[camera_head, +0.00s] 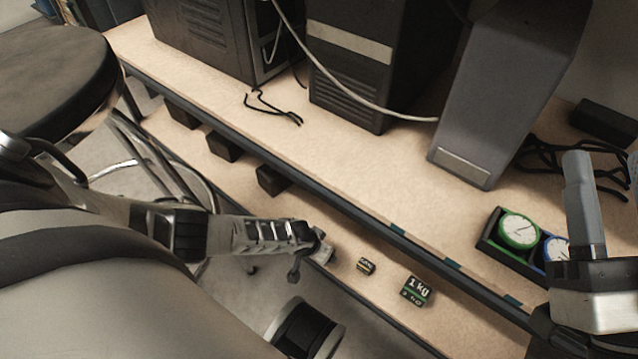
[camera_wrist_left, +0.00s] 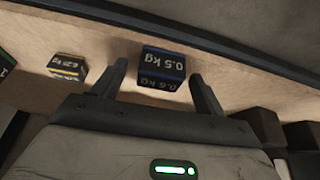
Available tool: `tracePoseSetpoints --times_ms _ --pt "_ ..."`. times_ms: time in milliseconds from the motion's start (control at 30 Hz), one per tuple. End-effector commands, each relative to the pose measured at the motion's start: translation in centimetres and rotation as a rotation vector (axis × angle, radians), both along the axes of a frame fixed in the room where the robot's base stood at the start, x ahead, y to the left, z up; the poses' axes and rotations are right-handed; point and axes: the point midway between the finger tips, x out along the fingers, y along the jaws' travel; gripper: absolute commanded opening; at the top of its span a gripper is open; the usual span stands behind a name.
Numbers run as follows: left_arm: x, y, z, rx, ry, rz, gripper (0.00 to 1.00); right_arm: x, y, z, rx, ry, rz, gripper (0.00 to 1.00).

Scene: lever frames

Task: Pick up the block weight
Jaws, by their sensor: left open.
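A dark block weight marked 0.5 kg, with a blue stripe (camera_wrist_left: 162,65), lies on the light wooden surface in the left wrist view. My left gripper (camera_wrist_left: 158,84) is open, with one finger on each side of the block's near part. I cannot tell whether the fingers touch it. In the head view my left gripper (camera_head: 321,250) is over the lower ledge and hides this block. A smaller yellow-striped block (camera_head: 366,266) and a larger green-striped 1 kg block (camera_head: 416,291) lie to its right on the ledge.
Dark blocks (camera_head: 271,180) line the ledge beside the raised shelf's dark edge (camera_head: 345,217). Computer cases (camera_head: 367,62) and cables stand on the upper shelf. A tray with a green-rimmed gauge (camera_head: 519,230) is at right. A black stool (camera_head: 52,75) is at upper left.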

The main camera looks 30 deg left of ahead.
Motion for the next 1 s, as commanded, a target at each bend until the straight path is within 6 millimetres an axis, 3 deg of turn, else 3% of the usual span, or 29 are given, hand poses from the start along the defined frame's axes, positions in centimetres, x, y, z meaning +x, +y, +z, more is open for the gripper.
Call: tracePoseSetpoints --times_ms 167,267,400,433,833,1000 --pt "0.0 0.0 0.1 0.000 0.000 0.000 0.73 0.0 0.0 0.1 -0.001 -0.003 0.000 0.47" --pt "0.0 0.0 0.1 0.000 0.000 0.000 0.50 0.0 0.0 0.1 -0.001 -0.002 0.000 0.47" --pt "0.0 0.0 0.0 0.000 0.000 0.000 0.11 0.0 0.0 0.1 -0.001 -0.001 0.000 0.47" --pt "0.1 0.0 0.1 -0.001 -0.002 0.000 0.07 0.0 0.0 0.1 -0.001 -0.001 0.000 0.47" --pt "0.1 0.0 0.8 0.000 -0.002 0.001 0.08 0.1 0.1 0.1 0.008 0.042 0.010 0.47" --pt "0.0 0.0 2.1 -0.002 -0.002 0.002 0.08 0.3 0.0 -2.4 0.061 0.254 0.020 0.47"
